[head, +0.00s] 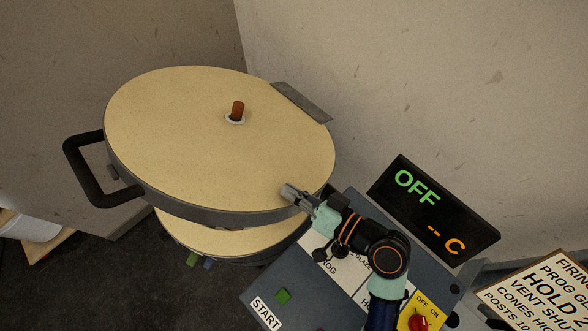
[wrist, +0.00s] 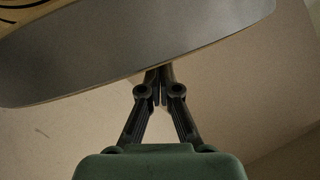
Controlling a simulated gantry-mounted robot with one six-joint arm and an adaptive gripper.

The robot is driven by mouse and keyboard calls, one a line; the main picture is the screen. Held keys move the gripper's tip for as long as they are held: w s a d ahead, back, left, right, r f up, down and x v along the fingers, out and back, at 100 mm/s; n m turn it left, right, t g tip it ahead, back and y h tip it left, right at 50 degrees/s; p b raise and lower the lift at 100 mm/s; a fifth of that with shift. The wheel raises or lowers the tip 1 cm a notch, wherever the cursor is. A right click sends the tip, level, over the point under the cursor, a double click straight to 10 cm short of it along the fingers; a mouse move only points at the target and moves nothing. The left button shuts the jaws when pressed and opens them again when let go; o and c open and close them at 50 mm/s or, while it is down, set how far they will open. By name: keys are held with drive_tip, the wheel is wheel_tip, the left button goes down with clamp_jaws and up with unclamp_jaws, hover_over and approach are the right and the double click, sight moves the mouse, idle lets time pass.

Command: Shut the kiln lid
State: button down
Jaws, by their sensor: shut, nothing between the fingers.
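The kiln lid (head: 200,130) is a round cream disc with a dark metal rim and a brown plug in a white ring on top. It stands partly open, with a gap at the front above the kiln body (head: 215,238). A black loop handle (head: 95,172) sticks out at its left. My gripper (head: 288,191) is shut and empty at the lid's right front edge. In the wrist view its fingertips (wrist: 160,76) meet the lower edge of the grey rim (wrist: 140,45); I cannot tell if they touch. The kiln's inside is mostly hidden.
A control box (head: 345,270) with a START label, a green button (head: 283,296) and a red knob (head: 418,322) lies below my arm. A display (head: 433,210) reads OFF. A paper sign (head: 540,295) is at the lower right. Walls stand close behind the kiln.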

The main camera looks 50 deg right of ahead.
drive_tip(key=r+p, duration=0.1)
drive_tip(key=d+r+p, duration=0.1)
drive_tip(key=r+p, duration=0.1)
drive_tip(key=shift+d+r, duration=0.1)
drive_tip(key=shift+r, duration=0.15)
drive_tip(key=shift+s+d+r, duration=0.3)
drive_tip(key=shift+s+d, duration=0.25)
drive_tip(key=shift+s, duration=0.15)
drive_tip(key=s+r, duration=0.1)
drive_tip(key=s, duration=0.7)
drive_tip(key=shift+s+r, duration=0.3)
drive_tip(key=shift+r, duration=0.1)
